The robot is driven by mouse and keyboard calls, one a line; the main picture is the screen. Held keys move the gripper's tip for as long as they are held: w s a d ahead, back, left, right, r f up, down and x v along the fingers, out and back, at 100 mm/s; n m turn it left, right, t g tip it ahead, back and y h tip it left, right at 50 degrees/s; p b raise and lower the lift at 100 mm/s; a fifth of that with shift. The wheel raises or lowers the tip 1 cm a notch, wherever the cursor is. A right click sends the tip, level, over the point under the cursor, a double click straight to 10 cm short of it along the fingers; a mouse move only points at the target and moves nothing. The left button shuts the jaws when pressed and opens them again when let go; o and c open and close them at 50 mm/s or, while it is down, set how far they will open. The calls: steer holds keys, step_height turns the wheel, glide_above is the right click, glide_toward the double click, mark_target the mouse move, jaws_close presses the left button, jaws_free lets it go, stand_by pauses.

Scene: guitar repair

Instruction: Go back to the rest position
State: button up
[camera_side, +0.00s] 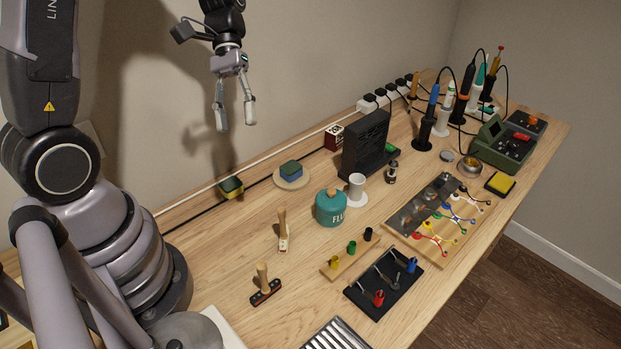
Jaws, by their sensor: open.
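My gripper (235,115) hangs high above the back left part of the bench, fingers pointing down. Its two fingers are apart and nothing is between them. It is clear of the wooden bench top (225,265) and of everything on it.
A dark upright box (366,145), a wiring board (440,222), a green soldering station (502,142) and irons in stands fill the right. The air around my gripper is free; the wall is behind.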

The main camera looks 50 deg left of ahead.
steer(key=s+a+r+m+t+y, duration=0.4)
steer(key=s+r+m+t+y, duration=0.2)
steer(key=s+r+t, duration=0.3)
steer(key=shift+s+r+t+y, duration=0.3)
steer(key=shift+r+t+y, duration=0.4)
steer(key=shift+r, duration=1)
